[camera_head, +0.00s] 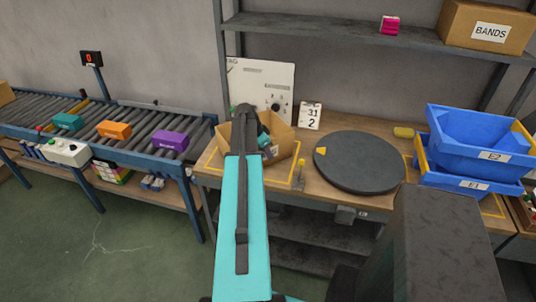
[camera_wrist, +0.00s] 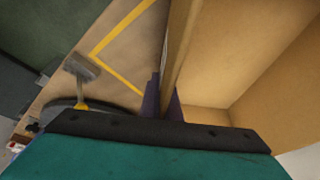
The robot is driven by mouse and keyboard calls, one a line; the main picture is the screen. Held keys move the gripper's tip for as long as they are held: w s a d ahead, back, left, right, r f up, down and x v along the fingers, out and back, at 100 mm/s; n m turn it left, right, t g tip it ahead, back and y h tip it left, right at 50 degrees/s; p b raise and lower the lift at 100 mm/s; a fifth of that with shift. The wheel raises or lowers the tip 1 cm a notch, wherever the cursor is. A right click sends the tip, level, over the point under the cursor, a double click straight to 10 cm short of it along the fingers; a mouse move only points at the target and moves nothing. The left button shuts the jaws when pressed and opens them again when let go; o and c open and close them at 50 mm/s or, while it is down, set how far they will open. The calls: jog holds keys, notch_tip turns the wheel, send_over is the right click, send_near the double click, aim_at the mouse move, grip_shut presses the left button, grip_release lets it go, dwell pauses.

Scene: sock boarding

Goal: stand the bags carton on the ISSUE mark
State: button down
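An open tan cardboard carton (camera_head: 284,139) stands at the left end of the workbench, partly hidden behind my arm. No label on it is readable. In the wrist view its wall and inside (camera_wrist: 252,60) fill the right half. My gripper (camera_wrist: 166,98) has one dark finger on each side of the carton's near wall, close against it. In the head view the gripper is mostly hidden by my arm. A yellow outline (camera_head: 297,176) on the bench lies around the carton's front and right; it also shows in the wrist view (camera_wrist: 118,31). No ISSUE lettering is readable.
Blue bins (camera_head: 474,145) stand farther right. A roller conveyor (camera_head: 100,125) with coloured packs is at left. A BANDS carton (camera_head: 486,27) sits on the shelf.

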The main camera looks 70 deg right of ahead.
jog(key=c, duration=2)
grip_release()
jog(key=shift+r, duration=0.15)
jog(key=shift+b+v, duration=1.35)
jog(key=shift+v, duration=4.6)
